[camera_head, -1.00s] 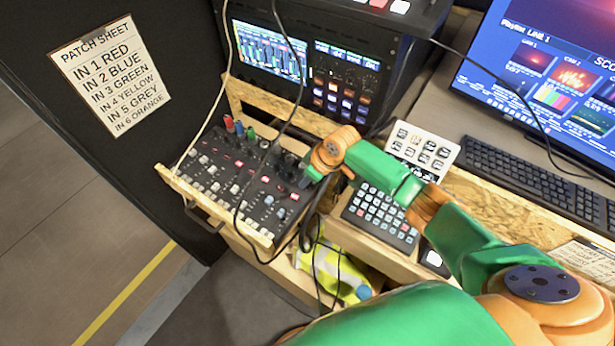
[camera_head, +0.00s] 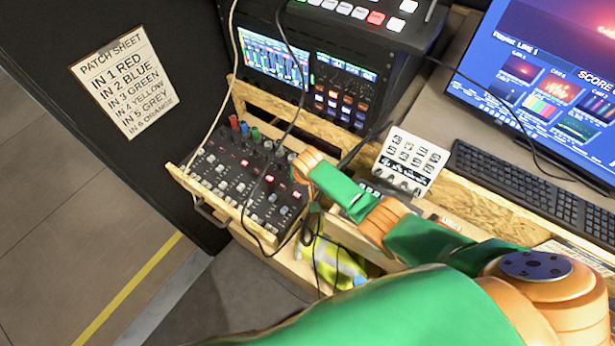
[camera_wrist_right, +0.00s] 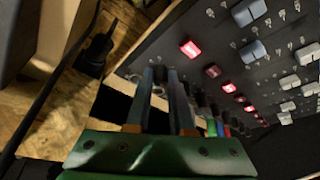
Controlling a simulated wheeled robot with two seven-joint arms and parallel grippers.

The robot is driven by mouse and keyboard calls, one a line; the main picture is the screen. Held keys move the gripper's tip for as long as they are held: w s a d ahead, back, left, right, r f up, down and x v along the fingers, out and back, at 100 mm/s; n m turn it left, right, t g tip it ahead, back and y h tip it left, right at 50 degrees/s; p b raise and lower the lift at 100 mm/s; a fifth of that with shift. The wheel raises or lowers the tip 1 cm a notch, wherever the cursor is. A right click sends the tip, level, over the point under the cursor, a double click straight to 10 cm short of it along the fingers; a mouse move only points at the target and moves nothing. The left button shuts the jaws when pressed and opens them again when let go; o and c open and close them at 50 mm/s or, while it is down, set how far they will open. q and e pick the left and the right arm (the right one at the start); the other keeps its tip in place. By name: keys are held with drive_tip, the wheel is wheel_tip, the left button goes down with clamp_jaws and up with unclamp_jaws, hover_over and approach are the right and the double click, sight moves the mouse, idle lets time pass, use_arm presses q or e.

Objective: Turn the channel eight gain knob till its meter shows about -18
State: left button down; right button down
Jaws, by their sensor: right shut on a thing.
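The mixer (camera_head: 238,190) is a dark panel of knobs and faders in a wooden frame, left of centre in the head view. In the right wrist view its panel (camera_wrist_right: 228,62) shows lit red buttons and grey caps. My right gripper (camera_wrist_right: 164,78) is at the mixer's right end, its fingers close together on a knob. The fingers mostly hide that knob, and I cannot tell its channel number. The rack screen (camera_head: 272,58) behind the mixer shows channel bars, too small to read a level. My left gripper is not in view.
Red, blue and green plugs (camera_head: 244,128) stand at the mixer's back edge. Black cables hang over the mixer and down beside my right arm. A white button panel (camera_head: 412,158) and a keyboard (camera_head: 535,190) lie to the right. A yellow vest (camera_head: 330,262) is below.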

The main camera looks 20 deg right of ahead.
drive_tip(key=shift+a+f+m+h+b, duration=0.15)
drive_tip(key=shift+m+h+b, duration=0.2)
drive_tip(key=shift+m, duration=0.65)
drive_tip(key=m+h+b, duration=0.1)
drive_tip(key=m+b, duration=0.1)
drive_tip(key=shift+w+m+g, duration=0.1)
drive_tip(key=shift+m+g, duration=0.2)
drive_tip(key=m+g+b, duration=0.1)
drive_tip(key=m+b, duration=0.2)
drive_tip(key=shift+h, duration=0.35)
drive_tip(key=shift+w+m+g+b, duration=0.1)
drive_tip(key=shift+m+g+b, duration=0.2)
drive_tip(key=shift+m+b, duration=0.55)
drive_tip(key=c, duration=0.8)
unclamp_jaws()
drive_tip(key=shift+r, duration=0.25)
